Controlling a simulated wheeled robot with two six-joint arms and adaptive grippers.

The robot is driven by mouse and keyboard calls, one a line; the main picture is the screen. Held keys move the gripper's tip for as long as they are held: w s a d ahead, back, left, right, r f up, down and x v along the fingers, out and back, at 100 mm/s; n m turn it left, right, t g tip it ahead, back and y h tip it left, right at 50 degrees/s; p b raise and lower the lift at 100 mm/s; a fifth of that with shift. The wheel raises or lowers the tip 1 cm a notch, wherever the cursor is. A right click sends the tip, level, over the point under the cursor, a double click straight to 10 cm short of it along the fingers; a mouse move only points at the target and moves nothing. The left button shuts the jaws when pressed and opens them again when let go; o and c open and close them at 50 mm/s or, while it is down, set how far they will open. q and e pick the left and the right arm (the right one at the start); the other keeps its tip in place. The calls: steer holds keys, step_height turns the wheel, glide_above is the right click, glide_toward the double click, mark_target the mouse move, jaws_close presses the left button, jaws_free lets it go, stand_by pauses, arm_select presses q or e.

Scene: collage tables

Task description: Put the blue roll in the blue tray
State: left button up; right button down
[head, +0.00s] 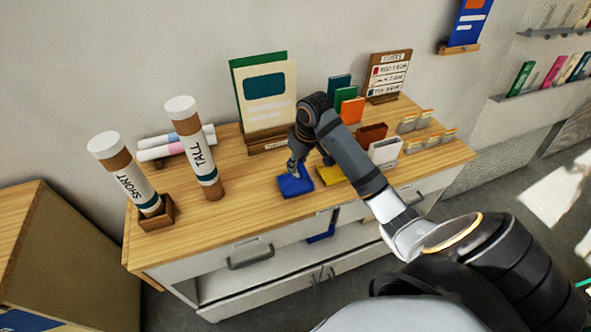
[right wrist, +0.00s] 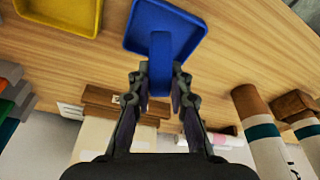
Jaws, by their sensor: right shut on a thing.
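The blue tray (head: 294,187) lies on the wooden tabletop near its front edge, left of a yellow tray (head: 331,176). In the right wrist view the blue tray (right wrist: 192,22) shows a shallow rim. My right gripper (head: 294,172) is over the blue tray. In the right wrist view my right gripper (right wrist: 161,82) is shut on the blue roll (right wrist: 160,62), with one finger on each side. The roll overlaps the tray in that view; I cannot tell whether it touches the tray floor. In the head view the roll is hard to make out. My left gripper is not in view.
Tubes marked SHORT (head: 128,178) and TALL (head: 196,150) stand at the left, with pale rolls (head: 160,150) behind. A green-and-cream board (head: 268,100) stands behind the tray. Small cards and a white holder (head: 385,151) stand to the right.

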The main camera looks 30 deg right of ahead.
mark_target(303, 171)
steer(key=shift+a+f, duration=0.2)
steer(key=shift+f+p, duration=0.6)
steer(key=shift+f, duration=1.05)
steer(key=c, duration=1.3)
jaws_free()
steer(key=shift+o, duration=0.2)
steer(key=v, duration=1.2)
steer(key=shift+r+b, duration=0.1)
steer(key=shift+b, duration=0.2)
